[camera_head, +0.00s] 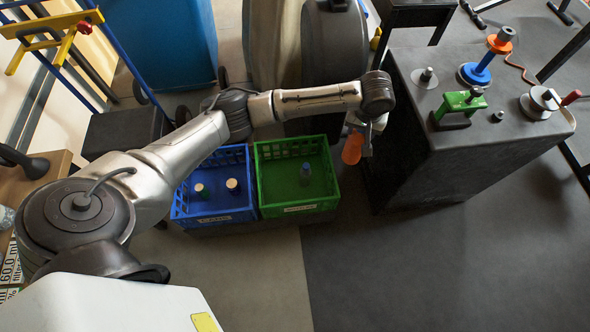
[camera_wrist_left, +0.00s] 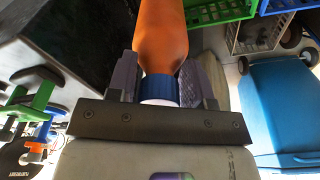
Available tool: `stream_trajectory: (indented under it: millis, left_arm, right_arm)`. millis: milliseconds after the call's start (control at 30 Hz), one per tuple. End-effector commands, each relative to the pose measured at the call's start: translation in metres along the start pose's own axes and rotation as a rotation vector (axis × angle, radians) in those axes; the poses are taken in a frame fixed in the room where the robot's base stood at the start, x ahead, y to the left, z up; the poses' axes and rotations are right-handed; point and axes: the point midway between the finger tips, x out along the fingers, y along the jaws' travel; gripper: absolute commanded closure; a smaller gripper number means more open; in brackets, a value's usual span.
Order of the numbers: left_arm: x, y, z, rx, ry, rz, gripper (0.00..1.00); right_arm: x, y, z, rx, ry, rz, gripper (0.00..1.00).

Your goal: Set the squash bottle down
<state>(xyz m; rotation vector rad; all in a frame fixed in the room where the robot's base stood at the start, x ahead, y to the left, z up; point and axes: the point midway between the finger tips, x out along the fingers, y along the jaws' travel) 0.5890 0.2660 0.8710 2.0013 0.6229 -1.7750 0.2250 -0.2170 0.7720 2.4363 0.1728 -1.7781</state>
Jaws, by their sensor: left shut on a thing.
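The squash bottle (camera_head: 352,148) is orange and hangs below my left gripper (camera_head: 364,125) in the head view, in the gap between the green crate and the dark block. In the left wrist view the bottle (camera_wrist_left: 160,38) shows its orange body and a blue neck band or cap. My left gripper (camera_wrist_left: 160,84) is shut on it at this blue part. The green crate (camera_head: 328,203) stands on a low base, to the left of the bottle. My right gripper is not in view.
A blue crate (camera_head: 240,214) with two light-topped items adjoins the green one. The dark block (camera_head: 450,160) to the right bears a green clamp (camera_head: 458,106) and several knobs and stacked discs. Wheeled bins stand behind. The floor in front is clear.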

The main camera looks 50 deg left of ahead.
Motion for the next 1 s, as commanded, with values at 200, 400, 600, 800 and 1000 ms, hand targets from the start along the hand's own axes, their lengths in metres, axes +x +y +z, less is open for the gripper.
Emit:
stream_trajectory:
  millis: [200,400,600,800,1000]
  left_arm:
    - [0.15,-0.038,-0.002,-0.191,-0.007,-0.027,0.89]
    - [0.262,-0.082,0.006,-0.339,-0.006,-0.045,0.89]
    - [0.347,-0.125,0.022,-0.446,-0.003,-0.057,0.89]
    - [0.397,-0.155,0.036,-0.507,-0.001,-0.062,0.89]
    - [0.421,-0.172,0.043,-0.533,0.001,-0.065,0.89]
  right_arm:
    - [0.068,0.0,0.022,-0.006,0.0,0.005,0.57]
    - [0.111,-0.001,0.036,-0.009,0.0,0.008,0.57]
    - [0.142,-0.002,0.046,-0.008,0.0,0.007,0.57]
    - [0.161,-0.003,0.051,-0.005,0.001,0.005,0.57]
    - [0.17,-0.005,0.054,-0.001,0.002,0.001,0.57]
